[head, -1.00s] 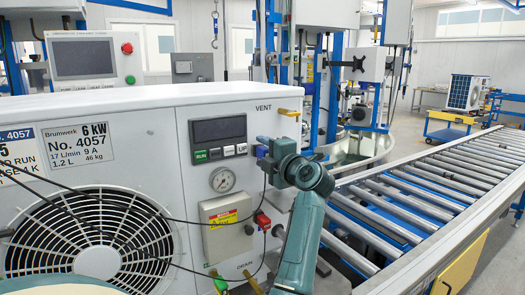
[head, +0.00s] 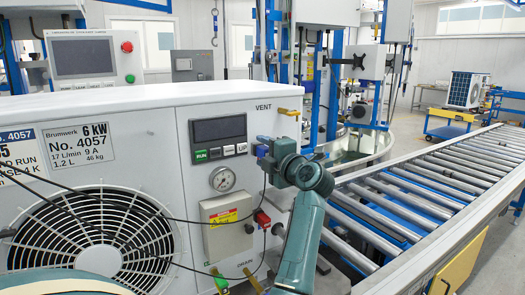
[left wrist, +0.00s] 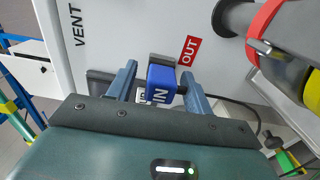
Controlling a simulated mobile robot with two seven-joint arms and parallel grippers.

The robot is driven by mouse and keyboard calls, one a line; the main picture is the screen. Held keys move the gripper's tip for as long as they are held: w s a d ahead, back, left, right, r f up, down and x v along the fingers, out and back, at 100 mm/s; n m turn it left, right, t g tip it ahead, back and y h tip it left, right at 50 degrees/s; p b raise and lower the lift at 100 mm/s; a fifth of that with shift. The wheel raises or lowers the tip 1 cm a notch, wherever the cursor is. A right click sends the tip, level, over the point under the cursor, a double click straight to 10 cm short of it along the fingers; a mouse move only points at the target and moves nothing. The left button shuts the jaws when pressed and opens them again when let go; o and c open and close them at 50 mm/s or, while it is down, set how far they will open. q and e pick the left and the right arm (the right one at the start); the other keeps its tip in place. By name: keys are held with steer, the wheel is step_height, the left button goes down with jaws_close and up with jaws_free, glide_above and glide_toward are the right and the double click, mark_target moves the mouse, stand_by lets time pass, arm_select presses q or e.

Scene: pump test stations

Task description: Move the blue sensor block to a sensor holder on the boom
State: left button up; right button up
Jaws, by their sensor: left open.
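The blue sensor block (left wrist: 161,84), marked "IN", sits on the white pump's front panel. In the left wrist view it is between the two fingers of my left gripper (left wrist: 159,92). The fingers are open, one on each side of the block; I cannot tell whether either touches it. In the head view the block (head: 262,151) shows as a small blue patch at my left gripper (head: 268,161), which hides most of it. I cannot make out the boom's sensor holders. My right gripper is not in view.
Black cables (head: 150,214) cross the fan grille. A roller conveyor (head: 410,195) runs along the right.

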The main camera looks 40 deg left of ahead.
arm_select(q)
jaws_close()
stand_by(0.4)
steer(key=v, duration=0.6)
steer(key=shift+p, duration=0.45)
stand_by(0.7)
stand_by(0.4)
